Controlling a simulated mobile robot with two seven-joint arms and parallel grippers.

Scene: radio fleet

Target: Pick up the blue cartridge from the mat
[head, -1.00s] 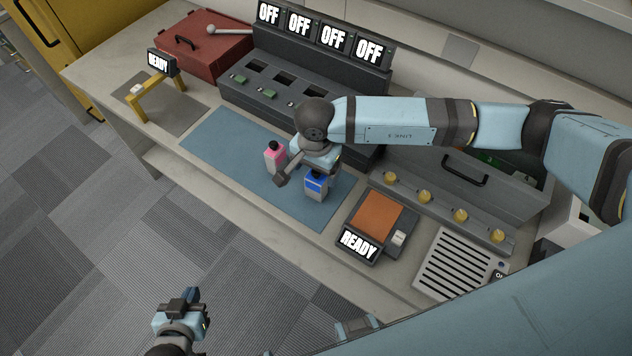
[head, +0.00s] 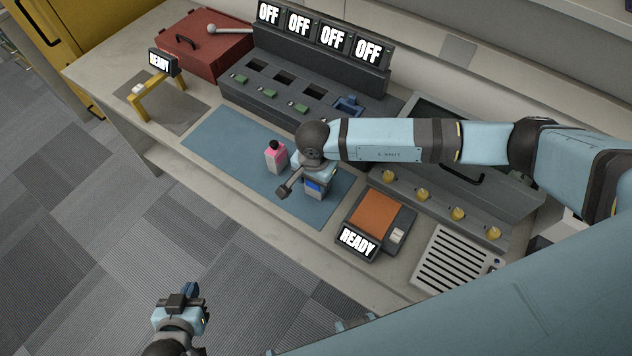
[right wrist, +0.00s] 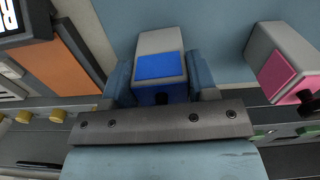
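The blue cartridge (head: 314,188), a grey block with a blue label, stands upright on the blue mat (head: 225,143) near its right end. My right gripper (head: 311,178) is over it from above and hides its upper part. In the right wrist view the blue cartridge (right wrist: 160,65) sits between the two fingers of my right gripper (right wrist: 162,80), one on each side. The fingers look open around it, with very little room at the sides. My left gripper (head: 181,303) is away from the counter, over the floor; its finger opening is unclear.
A pink-labelled cartridge (head: 276,156) stands on the mat just left of my right gripper. An orange-topped device (head: 376,213) with a READY display is to the right. A grey slotted rack (head: 300,90) with OFF displays stands behind. The mat's left half is clear.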

